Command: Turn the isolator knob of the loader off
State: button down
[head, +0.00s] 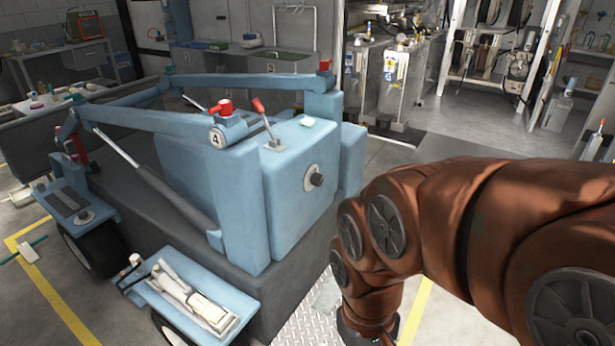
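The loader (235,200) is a light blue machine with a dark grey body, lift arms and black wheels, filling the left and centre of the head view. A dark round knob (316,180) with a pale plate around it sits on the loader's blue rear face; it looks like the isolator knob. I cannot read its setting. Red knob-like parts show at the arm pivots, one near (222,107) and one farther back (325,65). A red-tipped lever (259,107) stands on top of the blue housing. My brown-sleeved arm reaches down at the right; my gripper is below the frame, out of sight.
A blue side tray (180,290) holding pale tools juts from the loader's near side. A diamond-plate step (308,328) lies by its base. Yellow floor lines (62,300) run around it. Grey tanks and hose reels (487,55) stand at the back right. Grey floor is clear behind the loader.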

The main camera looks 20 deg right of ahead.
aim_at(316, 179)
jog(key=z, duration=0.05)
jog(key=k, duration=0.5)
jog(key=z, duration=0.7)
jog(key=i, duration=0.85)
jog(key=u, duration=1.85)
